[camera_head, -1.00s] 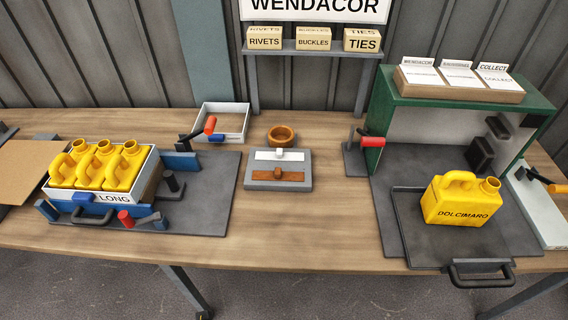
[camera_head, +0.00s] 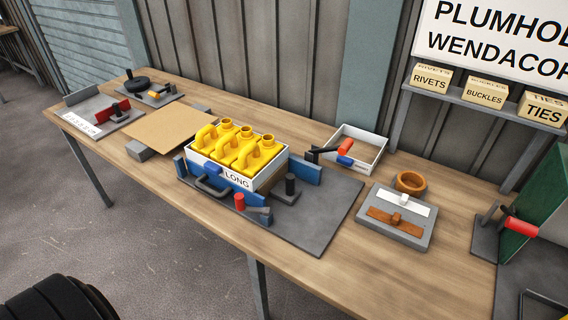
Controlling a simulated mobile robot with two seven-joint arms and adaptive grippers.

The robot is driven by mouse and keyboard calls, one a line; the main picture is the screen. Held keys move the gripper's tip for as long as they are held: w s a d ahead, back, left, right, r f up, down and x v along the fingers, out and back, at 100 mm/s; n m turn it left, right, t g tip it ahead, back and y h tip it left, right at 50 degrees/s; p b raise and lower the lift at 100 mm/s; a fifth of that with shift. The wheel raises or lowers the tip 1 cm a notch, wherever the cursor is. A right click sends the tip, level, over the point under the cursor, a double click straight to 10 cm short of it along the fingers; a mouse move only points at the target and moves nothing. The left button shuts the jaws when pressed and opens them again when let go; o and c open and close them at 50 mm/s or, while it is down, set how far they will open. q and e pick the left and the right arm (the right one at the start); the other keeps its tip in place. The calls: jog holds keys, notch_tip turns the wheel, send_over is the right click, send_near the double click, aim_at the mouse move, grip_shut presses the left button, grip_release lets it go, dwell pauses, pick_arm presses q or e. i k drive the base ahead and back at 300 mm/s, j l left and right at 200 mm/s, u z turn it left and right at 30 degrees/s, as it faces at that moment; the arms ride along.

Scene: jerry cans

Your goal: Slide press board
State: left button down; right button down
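At the right edge stands the green press frame (camera_head: 538,190), only partly in view. The dark grey board (camera_head: 533,285) at its foot is cut off by the picture's edge, and a bit of black rail shows on it. A red-handled clamp (camera_head: 505,226) stands at the frame's left side. Another flat dark grey board (camera_head: 318,232) lies mid-table under a white tray marked LONG (camera_head: 237,179), which holds yellow jerry cans (camera_head: 238,147). The yellow DOLCIMARO can is out of view. Neither gripper is in view.
A tan sheet (camera_head: 170,131) lies left of the tray. A grey block with white and brown strips (camera_head: 397,215), a brown ring (camera_head: 410,182) and a white bin (camera_head: 359,146) stand right of it. A shelf (camera_head: 480,100) holds small boxes. The table's front edge (camera_head: 225,233) is clear.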

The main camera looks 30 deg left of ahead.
aim_at(286, 192)
jog(key=u, duration=1)
